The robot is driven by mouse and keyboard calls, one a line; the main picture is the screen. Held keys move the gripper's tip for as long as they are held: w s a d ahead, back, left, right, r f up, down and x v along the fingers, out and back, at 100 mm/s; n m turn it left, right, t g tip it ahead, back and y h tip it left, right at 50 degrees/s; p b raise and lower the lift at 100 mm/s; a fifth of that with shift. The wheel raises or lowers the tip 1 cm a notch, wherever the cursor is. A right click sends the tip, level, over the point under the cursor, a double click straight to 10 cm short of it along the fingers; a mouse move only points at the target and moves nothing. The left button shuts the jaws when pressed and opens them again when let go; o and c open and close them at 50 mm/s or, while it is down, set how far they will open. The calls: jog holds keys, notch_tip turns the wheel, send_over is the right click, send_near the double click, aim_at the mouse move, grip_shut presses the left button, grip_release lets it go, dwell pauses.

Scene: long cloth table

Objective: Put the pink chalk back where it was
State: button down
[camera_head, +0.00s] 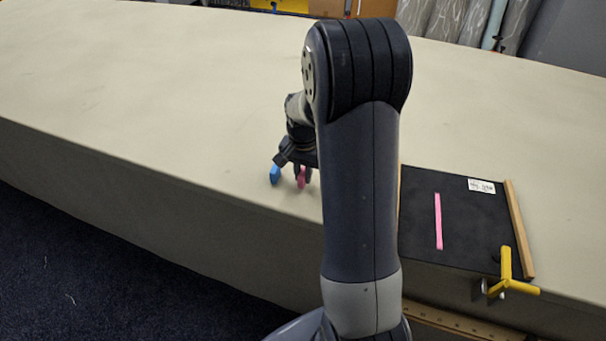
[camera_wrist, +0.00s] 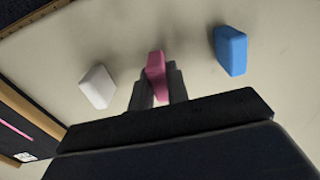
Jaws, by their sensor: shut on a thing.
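The pink chalk (camera_wrist: 156,72) is a small block between the two fingers of my gripper (camera_wrist: 158,88) in the wrist view. My gripper is shut on it. In the head view the pink chalk (camera_head: 301,177) shows below my gripper (camera_head: 300,172), close to the cloth table; I cannot tell whether it touches the cloth. A blue chalk (camera_wrist: 231,51) lies to the right of it in the wrist view, and a white chalk (camera_wrist: 97,86) lies to the left. In the head view the blue chalk (camera_head: 275,174) is just left of the pink one. The white chalk is hidden there behind my arm.
A black board (camera_head: 462,220) with a pink stroke (camera_head: 438,221) and a wooden strip (camera_head: 519,230) lies right of my arm. A yellow clamp (camera_head: 508,275) sits at its front corner. The long table (camera_head: 180,100) is clear to the left and back.

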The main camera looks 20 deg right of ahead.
aim_at(303, 172)
jog(key=shift+f, duration=0.45)
jog(key=shift+f, duration=0.15)
jog(key=c, duration=1.4)
grip_release()
jog(key=shift+o, duration=0.2)
notch_tip(303, 172, up, 12)
jog(key=shift+r+b, duration=0.2)
jog(key=shift+b, duration=0.1)
